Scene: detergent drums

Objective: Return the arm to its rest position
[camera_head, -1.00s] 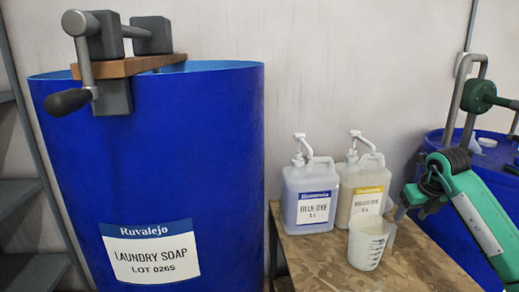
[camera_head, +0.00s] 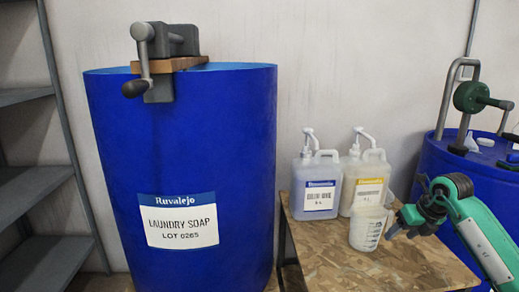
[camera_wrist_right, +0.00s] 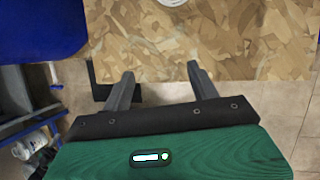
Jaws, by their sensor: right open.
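My right gripper (camera_head: 393,233) is open and empty. It hangs low by the right edge of the wooden table, its tips just right of a translucent measuring jug (camera_head: 368,230) in the head view. In the right wrist view its two fingers (camera_wrist_right: 160,78) stand wide apart with nothing between them, over the table's near edge and the floor. A sliver of a round white thing shows at the top edge there; I cannot tell what it is. My left gripper is not in view.
A big blue laundry soap drum (camera_head: 180,170) with a crank clamp (camera_head: 160,50) stands left. Another blue drum (camera_head: 440,160) is right, grey shelves (camera_head: 25,190) far left.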

